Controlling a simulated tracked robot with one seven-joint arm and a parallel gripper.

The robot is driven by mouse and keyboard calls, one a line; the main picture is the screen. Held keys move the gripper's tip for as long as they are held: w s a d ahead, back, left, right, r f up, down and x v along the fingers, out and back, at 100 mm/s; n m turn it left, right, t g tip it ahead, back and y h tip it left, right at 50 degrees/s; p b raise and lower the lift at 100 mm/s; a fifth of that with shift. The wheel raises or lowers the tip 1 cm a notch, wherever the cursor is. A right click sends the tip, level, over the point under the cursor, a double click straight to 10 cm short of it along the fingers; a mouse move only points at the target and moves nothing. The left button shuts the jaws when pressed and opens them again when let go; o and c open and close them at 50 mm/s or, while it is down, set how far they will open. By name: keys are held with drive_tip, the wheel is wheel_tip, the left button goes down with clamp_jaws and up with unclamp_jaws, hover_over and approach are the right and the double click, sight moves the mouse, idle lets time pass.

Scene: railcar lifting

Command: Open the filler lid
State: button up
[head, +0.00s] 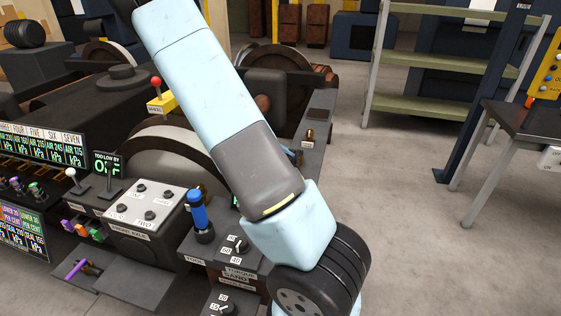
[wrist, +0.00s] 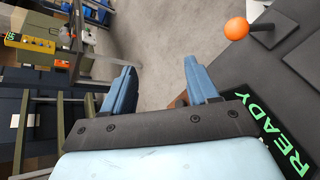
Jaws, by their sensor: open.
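My gripper (wrist: 158,84) is open in the wrist view, its two blue fingers apart with bare floor between them and nothing held. In the head view my arm hides most of it; only a bit of blue shows beyond the arm. No part is clearly marked as the filler lid. A dark round cap (head: 122,77) lies on the dark body at upper left in the head view, but I cannot tell whether it is the lid. An orange ball knob (wrist: 236,28) stands near a flat dark plate (wrist: 276,22), right of my fingers in the wrist view.
A green READY display (wrist: 272,132) sits close to my gripper's right side. A control panel (head: 145,208), a blue-handled tool (head: 200,215) and a red-knobbed lever (head: 157,88) crowd the left. Shelves (head: 440,70) and a table (head: 525,125) stand right. Floor between is clear.

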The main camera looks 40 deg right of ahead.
idle(0.3)
drive_tip(key=s+a+r+t+y, duration=0.2)
drive_tip(key=s+a+r+t, duration=0.2)
drive_tip(key=r, duration=0.4)
drive_tip(key=s+a+r+t+y, duration=0.3)
drive_tip(key=s+a+r+t, duration=0.2)
drive_tip(key=a+r, duration=0.3)
drive_tip(key=s+a+r+n+t+y, duration=0.1)
drive_tip(key=s+a+r+t+y, duration=0.1)
drive_tip(key=s+a+r+t, duration=0.3)
wheel_tip(320, 180, up, 4)
drive_tip(key=shift+s+a+f+t+y, duration=0.1)
drive_tip(key=shift+s+a+t+y, duration=0.15)
drive_tip(key=shift+a+t+y, duration=0.4)
